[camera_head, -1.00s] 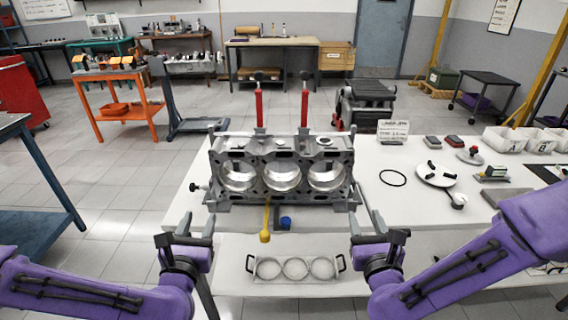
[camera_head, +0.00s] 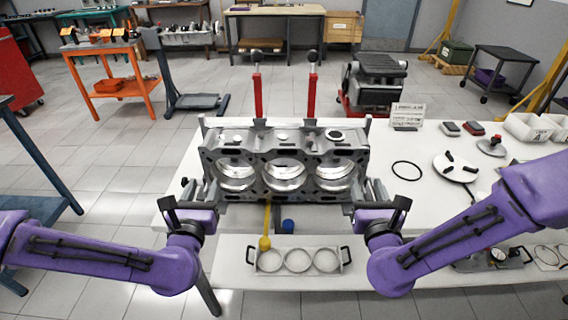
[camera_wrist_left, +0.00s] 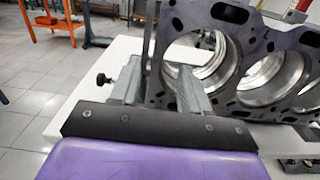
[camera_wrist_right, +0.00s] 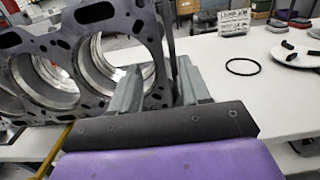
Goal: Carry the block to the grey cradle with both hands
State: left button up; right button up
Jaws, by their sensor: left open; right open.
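The block (camera_head: 284,166) is a grey metal engine block with three large bores, standing on the white table in the head view. My left gripper (camera_head: 197,186) is open at its left end. In the left wrist view the fingers (camera_wrist_left: 160,78) lie on either side of the block's thin end edge (camera_wrist_left: 150,45). My right gripper (camera_head: 370,188) is open at the right end. In the right wrist view its fingers (camera_wrist_right: 160,85) also straddle an end edge (camera_wrist_right: 168,45). I cannot tell whether they touch it. I cannot surely pick out the grey cradle.
Two red posts (camera_head: 311,95) stand behind the block. A black ring (camera_head: 407,170) and a white disc (camera_head: 455,167) lie to the right.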

aim_at(212, 162)
pick_arm(q)
jog(key=w, duration=0.9)
jog(key=shift+w+f, duration=0.1)
jog(key=shift+w, duration=0.2)
pick_arm(e)
jog(key=w, duration=0.9)
jog(key=shift+w, duration=0.4)
pick_arm(q)
jog(key=shift+c, duration=0.3)
pick_arm(e)
jog(key=shift+c, duration=0.3)
pick_arm(q)
grip_shut()
pick_arm(e)
grip_shut()
jog(key=shift+a, duration=0.1)
